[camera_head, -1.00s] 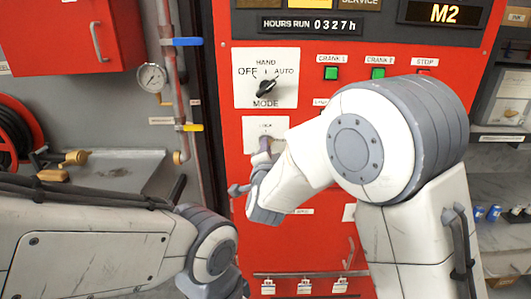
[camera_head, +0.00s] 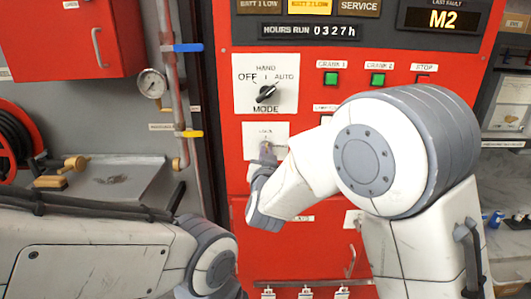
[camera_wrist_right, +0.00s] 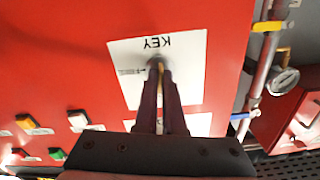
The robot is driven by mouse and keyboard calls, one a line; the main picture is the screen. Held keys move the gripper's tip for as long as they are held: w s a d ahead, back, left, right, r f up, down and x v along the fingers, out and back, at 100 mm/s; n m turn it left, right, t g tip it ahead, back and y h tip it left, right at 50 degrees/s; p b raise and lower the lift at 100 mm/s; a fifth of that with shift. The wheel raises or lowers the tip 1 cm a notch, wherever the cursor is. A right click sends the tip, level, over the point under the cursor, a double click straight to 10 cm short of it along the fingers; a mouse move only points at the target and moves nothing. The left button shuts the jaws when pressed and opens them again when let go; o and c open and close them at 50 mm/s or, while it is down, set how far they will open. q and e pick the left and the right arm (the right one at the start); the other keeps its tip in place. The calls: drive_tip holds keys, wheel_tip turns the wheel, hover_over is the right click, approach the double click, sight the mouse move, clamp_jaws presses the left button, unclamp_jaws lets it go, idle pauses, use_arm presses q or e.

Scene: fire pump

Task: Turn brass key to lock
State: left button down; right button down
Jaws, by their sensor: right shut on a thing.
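The white lock plate (camera_head: 251,134) is on the red panel, below the mode switch. In the right wrist view the plate (camera_wrist_right: 190,60) reads KEY, upside down. My right gripper (camera_head: 267,153) is at this plate, its fingertips close against the lock. In the wrist view the two dark fingers (camera_wrist_right: 160,78) are shut on the brass key (camera_wrist_right: 164,72). Only a thin brass strip shows between them, so the key's exact angle is hard to tell. My left forearm lies at lower left; its gripper is out of frame.
The mode switch (camera_head: 266,93) is just above the lock plate, its knob slanted. Green buttons (camera_head: 331,79) are to the right. Copper pipes with a blue lever (camera_head: 188,47), a yellow lever (camera_head: 189,134) and a gauge (camera_head: 152,81) stand left of the panel.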

drive_tip(key=shift+f+n, duration=0.1)
drive_tip(key=shift+n, duration=1.1)
drive_tip(key=c, duration=1)
unclamp_jaws()
drive_tip(key=shift+s, duration=0.1)
drive_tip(key=s+b, duration=0.1)
drive_tip(key=s, duration=0.9)
drive_tip(key=shift+s+b, duration=0.2)
drive_tip(key=shift+b, duration=0.15)
